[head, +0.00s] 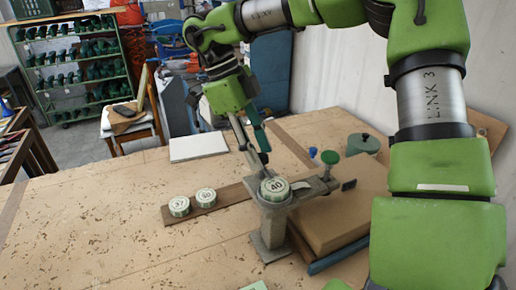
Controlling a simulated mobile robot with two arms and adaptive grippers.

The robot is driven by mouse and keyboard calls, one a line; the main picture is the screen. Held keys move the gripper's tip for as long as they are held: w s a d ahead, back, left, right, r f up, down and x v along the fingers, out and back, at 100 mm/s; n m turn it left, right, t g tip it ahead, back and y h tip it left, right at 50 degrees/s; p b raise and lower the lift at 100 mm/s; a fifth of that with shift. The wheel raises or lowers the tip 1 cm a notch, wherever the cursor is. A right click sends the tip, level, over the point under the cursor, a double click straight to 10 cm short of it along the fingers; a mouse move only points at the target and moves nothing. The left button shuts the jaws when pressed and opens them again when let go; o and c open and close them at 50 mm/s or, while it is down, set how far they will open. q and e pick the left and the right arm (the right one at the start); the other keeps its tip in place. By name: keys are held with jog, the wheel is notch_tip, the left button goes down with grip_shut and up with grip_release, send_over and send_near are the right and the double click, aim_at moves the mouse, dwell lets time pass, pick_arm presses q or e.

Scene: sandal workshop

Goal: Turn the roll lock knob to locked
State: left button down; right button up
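A grey stand (272,233) rises at the front of the wooden table. A round pale cap marked 40 (275,187) sits on top of it. A grey bar runs right from the stand's top, and a green round knob (329,157) stands upright near it. I cannot tell for sure which of these is the roll lock knob, or read a locked mark. My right gripper (262,162) points down just behind the 40 cap, its fingertips close to the stand's top. Whether it touches anything, and whether its fingers are closed, is unclear. My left gripper is out of view.
Two round pieces marked 37 and 50 (206,198) sit on a brown strip (232,194) left of the stand. A tan block (340,215) lies right of it. A green pot (362,144) and white slab (198,146) are farther back. The table's left is clear.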

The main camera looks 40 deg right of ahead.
jog(key=v, duration=0.7)
jog(key=shift+r, duration=0.25)
jog(key=shift+w, duration=0.1)
